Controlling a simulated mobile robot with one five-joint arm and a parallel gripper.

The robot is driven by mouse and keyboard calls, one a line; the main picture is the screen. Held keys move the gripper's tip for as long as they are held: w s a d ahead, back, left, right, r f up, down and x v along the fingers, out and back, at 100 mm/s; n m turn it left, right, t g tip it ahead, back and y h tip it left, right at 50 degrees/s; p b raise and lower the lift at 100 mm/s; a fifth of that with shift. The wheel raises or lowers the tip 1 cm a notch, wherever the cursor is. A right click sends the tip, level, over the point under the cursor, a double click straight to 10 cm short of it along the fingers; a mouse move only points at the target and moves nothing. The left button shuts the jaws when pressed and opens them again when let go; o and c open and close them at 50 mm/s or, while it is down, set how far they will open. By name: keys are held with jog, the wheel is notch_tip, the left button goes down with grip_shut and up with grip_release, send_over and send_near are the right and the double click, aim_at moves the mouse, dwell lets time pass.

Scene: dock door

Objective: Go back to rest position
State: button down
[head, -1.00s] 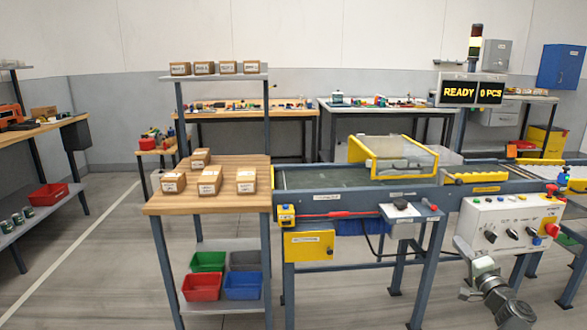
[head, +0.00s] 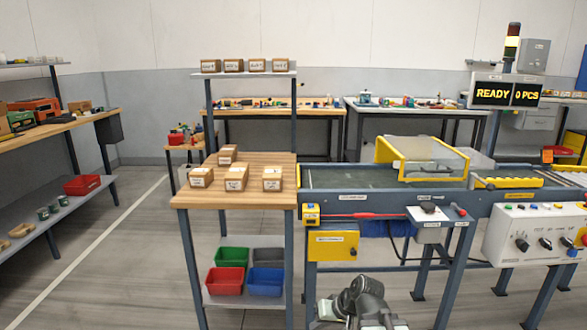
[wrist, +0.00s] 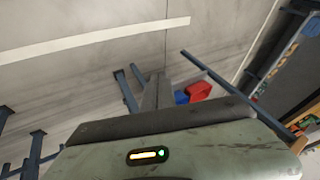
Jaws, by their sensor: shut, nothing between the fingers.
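My arm (head: 362,303) is folded low at the bottom of the head view, in front of the yellow box under the conveyor. The fingers of my gripper are not clear there. In the wrist view my gripper (wrist: 157,82) shows as a narrow grey shape past the green-grey housing (wrist: 180,158) with its small lit indicator. The fingers are together with nothing between them.
The conveyor (head: 345,198) with its control panel (head: 540,232) stands at right. A wooden-topped bench (head: 190,203) with several cartons and lower bins (head: 226,281) is left of it. A side shelf (head: 85,207) stands far left. The floor between is clear.

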jog(key=s+d+f+m+g+h+p, duration=0.2)
jog(key=s+d+g+h, duration=0.3)
jog(key=s+d, duration=0.4)
notch_tip(320, 180, up, 33)
jog(key=w+t+p, duration=0.1)
jog(key=p, duration=3.1)
jog(key=shift+w+d+f, duration=0.2)
jog(key=shift+w+d, duration=0.15)
jog(key=shift+d, duration=0.05)
